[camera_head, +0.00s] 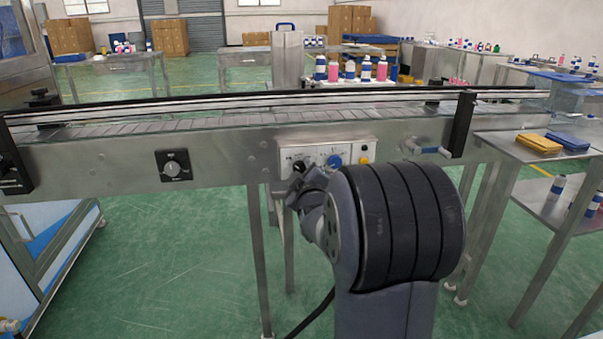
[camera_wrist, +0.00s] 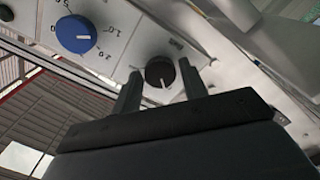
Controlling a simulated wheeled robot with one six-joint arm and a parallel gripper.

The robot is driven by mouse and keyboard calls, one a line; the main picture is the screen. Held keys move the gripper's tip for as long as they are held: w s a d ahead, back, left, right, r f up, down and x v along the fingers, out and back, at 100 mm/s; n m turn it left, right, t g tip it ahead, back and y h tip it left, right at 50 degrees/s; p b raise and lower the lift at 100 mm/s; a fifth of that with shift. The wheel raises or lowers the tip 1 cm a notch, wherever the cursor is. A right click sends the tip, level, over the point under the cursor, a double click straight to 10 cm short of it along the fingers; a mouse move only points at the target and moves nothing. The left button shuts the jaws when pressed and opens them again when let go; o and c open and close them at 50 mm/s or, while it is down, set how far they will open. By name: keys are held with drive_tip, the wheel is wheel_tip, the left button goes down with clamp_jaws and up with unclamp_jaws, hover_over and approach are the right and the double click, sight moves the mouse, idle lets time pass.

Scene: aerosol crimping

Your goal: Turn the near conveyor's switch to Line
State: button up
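The near conveyor's control panel (camera_head: 347,148) is a pale plate on the conveyor's side. It carries a black knob (camera_head: 303,163), seen close up in the wrist view (camera_wrist: 160,70) with a white pointer line and a small unreadable label beside it. A blue knob (camera_head: 334,160) with a numbered scale sits beside it, also in the wrist view (camera_wrist: 76,34). My gripper (camera_wrist: 160,69) is open, its two dark fingertips on either side of the black knob, with narrow gaps showing. Contact and depth cannot be told. In the head view my arm partly covers the area below the panel.
A yellow button (camera_head: 363,160) sits right of the blue knob. A separate black plate with a grey dial (camera_head: 172,169) is farther left on the conveyor (camera_head: 222,155).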

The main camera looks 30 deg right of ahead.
drive_tip(key=c, duration=0.7)
drive_tip(key=shift+o, duration=0.2)
drive_tip(key=shift+f, duration=0.1)
drive_tip(key=m+b, duration=0.3)
drive_tip(key=m, duration=0.1)
drive_tip(key=shift+m, duration=0.3)
drive_tip(key=shift+m+b, duration=0.95)
drive_tip(key=shift+m, duration=1.65)
drive_tip(key=o, duration=1)
